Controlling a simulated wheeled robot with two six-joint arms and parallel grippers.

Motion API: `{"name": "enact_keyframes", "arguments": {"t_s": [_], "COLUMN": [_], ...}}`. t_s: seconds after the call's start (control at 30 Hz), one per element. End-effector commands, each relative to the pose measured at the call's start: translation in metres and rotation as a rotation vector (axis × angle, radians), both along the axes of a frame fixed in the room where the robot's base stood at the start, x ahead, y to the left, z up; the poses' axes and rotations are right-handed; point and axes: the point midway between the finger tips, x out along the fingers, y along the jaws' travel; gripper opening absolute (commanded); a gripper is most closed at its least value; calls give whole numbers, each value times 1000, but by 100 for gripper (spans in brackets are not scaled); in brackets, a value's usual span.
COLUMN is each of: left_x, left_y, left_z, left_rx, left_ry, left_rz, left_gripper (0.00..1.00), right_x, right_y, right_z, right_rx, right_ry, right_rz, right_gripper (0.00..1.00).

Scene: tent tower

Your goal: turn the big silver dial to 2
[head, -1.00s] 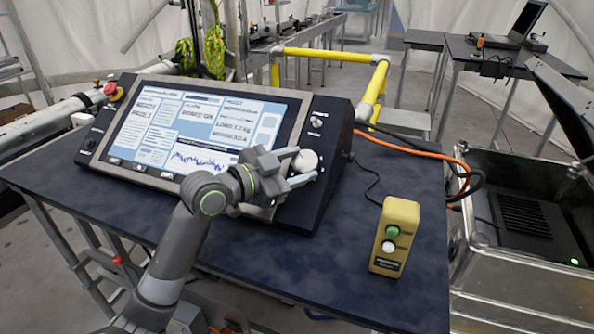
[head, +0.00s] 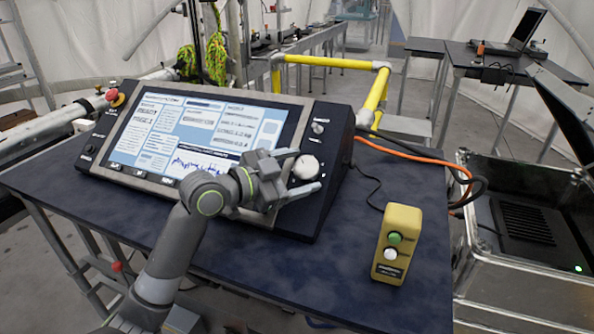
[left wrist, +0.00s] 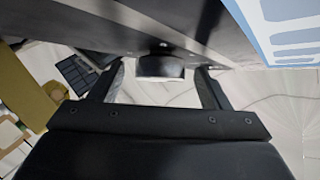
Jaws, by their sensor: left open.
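The big silver dial (head: 306,167) is a round pale knob at the lower right of the dark console's sloped face. My left gripper (head: 302,171) is open, with one finger above the dial and the other below it in the head view. In the left wrist view the dial (left wrist: 160,66) sits between the two spread fingers (left wrist: 158,85), with a gap on both sides. Its pointer and the number it faces are too small to read. My right gripper is not in view.
The console's lit screen (head: 195,135) is left of the dial, and a smaller knob (head: 318,127) is above it. A yellow button box (head: 397,244) stands to the right on the dark table (head: 330,270). Orange and black cables run behind.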

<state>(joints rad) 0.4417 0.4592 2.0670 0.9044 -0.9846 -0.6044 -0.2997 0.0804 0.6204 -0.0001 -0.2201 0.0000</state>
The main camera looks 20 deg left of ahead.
Motion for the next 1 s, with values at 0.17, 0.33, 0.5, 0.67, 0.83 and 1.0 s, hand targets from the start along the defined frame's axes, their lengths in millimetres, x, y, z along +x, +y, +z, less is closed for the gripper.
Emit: {"name": "enact_keyframes", "arguments": {"t_s": [0.17,0.33,0.5,0.67,0.83,1.0], "left_x": [-1,-12,-30,-47,-62,-76], "left_y": [1,10,24,35,47,58], "left_z": [0,1,3,6,8,11], "left_rx": [1,5,6,6,6,6], "left_ry": [1,-1,-1,2,1,1], "left_rz": [0,3,3,1,3,4], "left_gripper": [70,70,70,70,70,70], "right_x": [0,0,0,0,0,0], "right_y": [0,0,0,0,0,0], "right_z": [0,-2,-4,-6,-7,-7], "right_rx": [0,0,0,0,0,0], "right_ry": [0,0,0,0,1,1], "right_rz": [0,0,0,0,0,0], "right_gripper": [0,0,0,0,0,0]}}
